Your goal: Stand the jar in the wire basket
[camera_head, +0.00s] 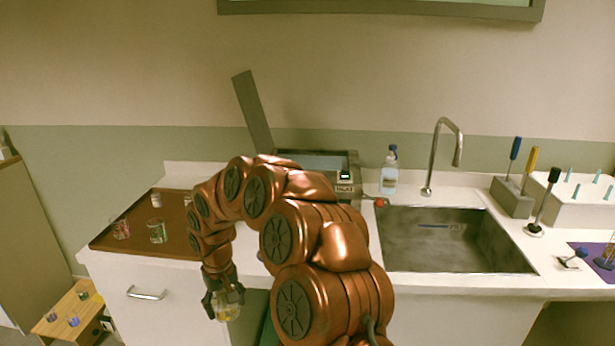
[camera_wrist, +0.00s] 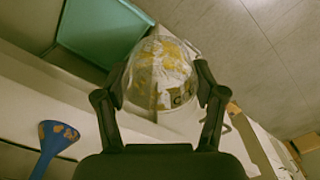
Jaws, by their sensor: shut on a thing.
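My gripper (camera_head: 224,304) hangs low in front of the counter's cabinet, left of the picture's middle. It is shut on the jar (camera_head: 229,311), a clear glass with yellowish contents. In the wrist view the jar (camera_wrist: 160,75) sits between the two dark fingers (camera_wrist: 162,95), with one finger on each side. I see no clear wire basket. A brass-coloured wire piece (camera_head: 607,256) stands on a purple mat at the right edge, cut off by the frame, and I cannot tell whether it is the basket.
A brown tray (camera_head: 105,241) with several glass jars lies on the left counter. A sink (camera_head: 450,243) with a tap is right of my arm. A bottle (camera_head: 389,174) stands behind it. A low wooden stand (camera_head: 58,325) with small jars is at lower left.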

